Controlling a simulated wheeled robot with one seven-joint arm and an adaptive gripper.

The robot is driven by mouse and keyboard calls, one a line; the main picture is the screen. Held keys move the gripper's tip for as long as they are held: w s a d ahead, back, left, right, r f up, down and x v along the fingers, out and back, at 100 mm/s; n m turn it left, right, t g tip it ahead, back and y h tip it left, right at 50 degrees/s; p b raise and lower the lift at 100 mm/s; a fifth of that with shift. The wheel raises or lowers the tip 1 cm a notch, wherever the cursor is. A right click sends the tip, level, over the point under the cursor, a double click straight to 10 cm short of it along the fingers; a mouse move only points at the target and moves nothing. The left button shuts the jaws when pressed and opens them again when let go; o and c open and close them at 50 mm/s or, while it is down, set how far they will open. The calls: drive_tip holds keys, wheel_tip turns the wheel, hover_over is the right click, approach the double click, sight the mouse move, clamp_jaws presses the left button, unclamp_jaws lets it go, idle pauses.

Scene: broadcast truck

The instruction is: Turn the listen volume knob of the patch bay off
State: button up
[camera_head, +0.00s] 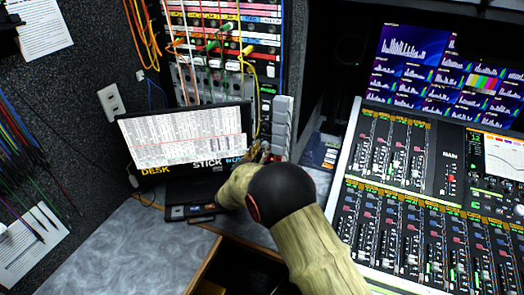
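The patch bay (262,40) is the rack at the upper middle, with rows of sockets and orange, red, green, yellow and white cables plugged into it. I cannot pick out the listen volume knob; it is too small to tell or hidden. My arm reaches up from the bottom of the view. My gripper (262,153) is at its far end, small and partly hidden by my own wrist, just right of the laptop-like screen and below the patch bay. I cannot tell whether it touches anything or how its fingers stand.
A screen (185,135) labelled "DESK" and "STICK" stands left of my gripper on the grey desk (150,235). Small dark items (190,213) lie before it. A large mixing console (420,200) fills the right, with a colourful monitor (450,65) behind. A grey column (282,122) stands beside my gripper.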

drive_tip(key=shift+w, duration=0.15)
drive_tip(key=shift+c, duration=0.8)
clamp_jaws()
